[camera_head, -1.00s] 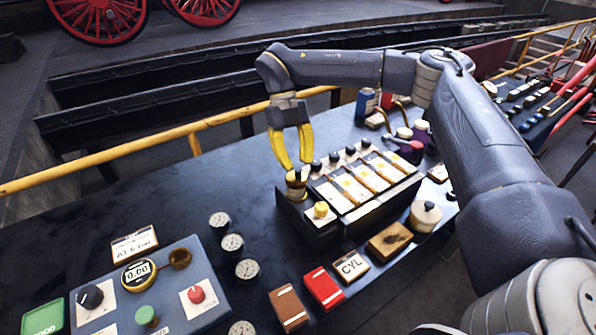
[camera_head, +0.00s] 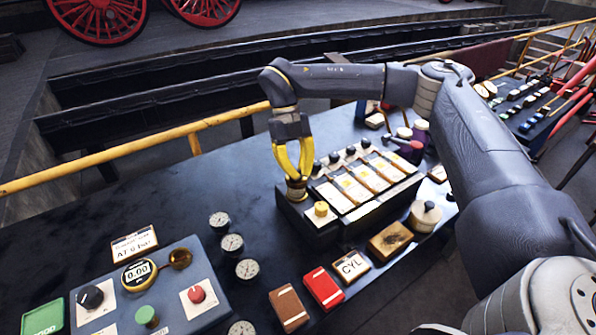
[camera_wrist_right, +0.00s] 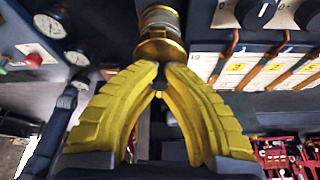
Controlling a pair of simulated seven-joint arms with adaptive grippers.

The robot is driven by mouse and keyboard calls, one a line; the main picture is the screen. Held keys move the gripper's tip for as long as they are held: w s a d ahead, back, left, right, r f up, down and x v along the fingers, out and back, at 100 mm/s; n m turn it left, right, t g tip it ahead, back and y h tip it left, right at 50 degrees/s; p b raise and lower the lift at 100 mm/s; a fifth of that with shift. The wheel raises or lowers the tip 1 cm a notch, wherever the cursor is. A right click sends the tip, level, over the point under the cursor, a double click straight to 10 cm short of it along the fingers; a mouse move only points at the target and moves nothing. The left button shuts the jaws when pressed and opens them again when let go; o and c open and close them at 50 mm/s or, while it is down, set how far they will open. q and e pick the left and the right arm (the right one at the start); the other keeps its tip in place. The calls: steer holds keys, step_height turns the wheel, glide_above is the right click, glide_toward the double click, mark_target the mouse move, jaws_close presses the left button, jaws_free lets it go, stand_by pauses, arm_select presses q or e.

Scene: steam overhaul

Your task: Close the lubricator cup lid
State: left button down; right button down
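The lubricator (camera_head: 372,212) is a dark box with several white and yellow panels on top. A small brass cup (camera_head: 297,194) stands at its left back corner and also shows at the top of the right wrist view (camera_wrist_right: 160,48). My right gripper (camera_head: 297,178) points down at this cup, its yellow fingertips at the brass top. In the wrist view the fingertips (camera_wrist_right: 163,66) are close together against the brass rim, with a small brass knob (camera_wrist_right: 160,95) between the fingers. Whether they grip it is unclear. The lid's position is largely hidden by the fingers. My left gripper is out of view.
A yellow-knobbed part (camera_head: 321,209) stands close in front of the cup. Black knobs (camera_head: 334,158) line the lubricator's back edge. Several gauges (camera_head: 231,243) and a blue control panel (camera_head: 150,290) lie left. A yellow rail (camera_head: 130,152) runs behind the bench.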

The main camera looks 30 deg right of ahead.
stand_by(0.3)
steer(key=shift+s+f+t, duration=0.25)
steer(key=shift+f+t, duration=0.05)
steer(key=shift+t, duration=0.6)
steer(key=c, duration=1.6)
jaws_free()
steer(key=shift+c, duration=0.2)
steer(key=v, duration=1.2)
steer(key=shift+w, duration=0.1)
